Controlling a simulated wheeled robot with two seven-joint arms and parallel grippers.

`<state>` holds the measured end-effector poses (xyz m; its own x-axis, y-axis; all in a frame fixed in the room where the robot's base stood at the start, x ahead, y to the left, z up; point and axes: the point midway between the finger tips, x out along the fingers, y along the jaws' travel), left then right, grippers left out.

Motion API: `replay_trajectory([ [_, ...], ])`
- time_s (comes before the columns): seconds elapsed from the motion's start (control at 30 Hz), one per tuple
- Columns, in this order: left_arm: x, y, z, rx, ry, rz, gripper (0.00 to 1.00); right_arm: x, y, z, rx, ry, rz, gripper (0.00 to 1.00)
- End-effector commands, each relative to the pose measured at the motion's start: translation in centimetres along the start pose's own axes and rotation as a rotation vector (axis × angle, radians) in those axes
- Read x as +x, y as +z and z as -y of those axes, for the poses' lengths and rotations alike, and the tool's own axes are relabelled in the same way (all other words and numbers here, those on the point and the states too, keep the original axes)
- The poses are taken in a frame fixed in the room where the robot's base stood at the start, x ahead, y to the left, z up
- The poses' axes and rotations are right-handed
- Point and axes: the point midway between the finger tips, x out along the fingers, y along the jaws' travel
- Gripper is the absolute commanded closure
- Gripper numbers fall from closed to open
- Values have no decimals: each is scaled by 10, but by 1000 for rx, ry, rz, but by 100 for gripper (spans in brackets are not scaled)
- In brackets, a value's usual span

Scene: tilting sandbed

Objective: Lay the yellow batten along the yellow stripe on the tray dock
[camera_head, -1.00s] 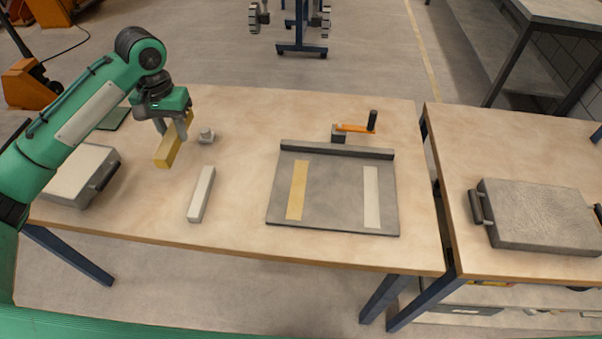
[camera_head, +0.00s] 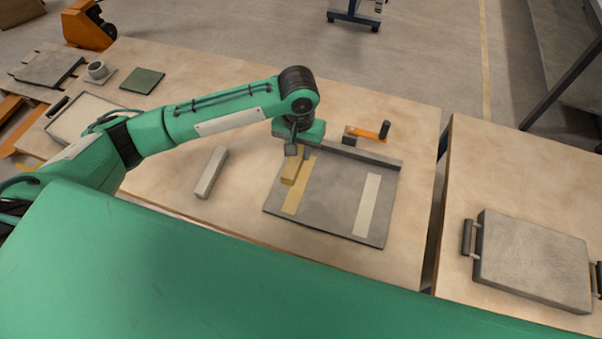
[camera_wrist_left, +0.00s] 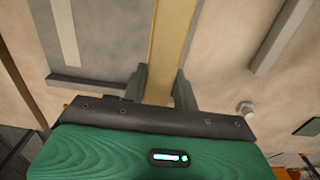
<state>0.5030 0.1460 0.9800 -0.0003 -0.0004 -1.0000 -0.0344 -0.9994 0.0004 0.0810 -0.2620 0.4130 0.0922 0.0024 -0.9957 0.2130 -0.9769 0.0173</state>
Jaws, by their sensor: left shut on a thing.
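My left gripper (camera_head: 297,150) is shut on the yellow batten (camera_head: 290,171) and holds it over the left part of the grey tray dock (camera_head: 334,200). In the left wrist view the batten (camera_wrist_left: 170,45) runs away from between the two fingers (camera_wrist_left: 155,85). The yellow stripe (camera_head: 296,200) shows beside and below the batten. The batten covers part of it. I cannot tell whether the batten touches the dock. A pale stripe (camera_head: 367,205) lies on the dock's right part. My right gripper is not in view.
A pale batten (camera_head: 212,172) lies on the table left of the dock. An orange-handled crank (camera_head: 370,133) stands behind the dock's raised back edge. A grey lidded tray (camera_head: 533,259) with handles sits on the right table, across a narrow gap. A green pad (camera_head: 142,80) lies at the back left.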

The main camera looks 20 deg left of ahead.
Motion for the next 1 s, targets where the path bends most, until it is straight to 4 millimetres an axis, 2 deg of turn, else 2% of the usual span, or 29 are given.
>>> replay_trajectory([
  [0.1, 32, 0, 0, -2, -2, 4, 95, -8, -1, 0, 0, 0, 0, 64],
  [0.3, 74, 0, 0, 0, -1, 1, 95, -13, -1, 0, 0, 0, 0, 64],
  [0.53, 96, 0, 0, 1, 0, 1, 95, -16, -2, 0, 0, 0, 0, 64],
  [0.73, 124, 0, 0, 0, -1, 0, 95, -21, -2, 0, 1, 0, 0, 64],
  [1.0, 131, -1, 0, 1, 0, -2, 95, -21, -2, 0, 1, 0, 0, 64],
])
